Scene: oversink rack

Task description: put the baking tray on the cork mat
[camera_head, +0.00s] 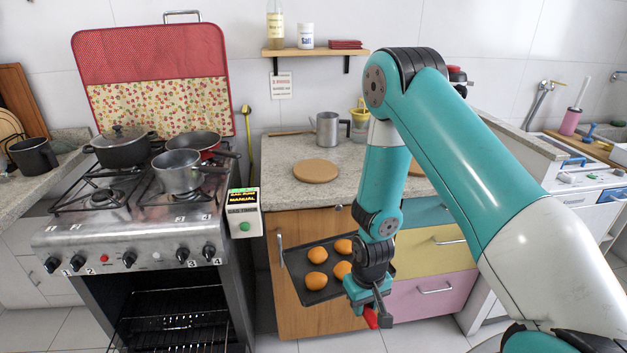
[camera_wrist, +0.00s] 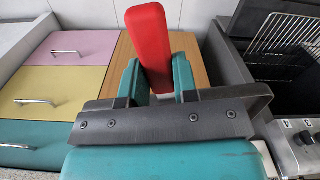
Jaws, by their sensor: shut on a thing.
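The dark baking tray (camera_head: 309,293) with several golden buns hangs in front of the wooden cabinet door, below the counter top. Its right end is hidden behind my gripper (camera_head: 371,306). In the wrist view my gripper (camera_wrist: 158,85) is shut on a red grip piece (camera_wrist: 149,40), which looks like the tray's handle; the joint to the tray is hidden. The tray itself is not clear in that view. A round cork mat (camera_head: 316,171) lies bare on the counter, above and behind the tray. A second, similar brown disc (camera_head: 416,169) shows partly behind my arm.
The stove (camera_head: 130,240) with several pots stands left, its oven open with racks (camera_head: 170,315). A control box (camera_head: 244,212) sits at its right edge. A metal mug (camera_head: 328,129) and yellow container (camera_head: 360,118) stand behind the mat. Counter around the mat is clear.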

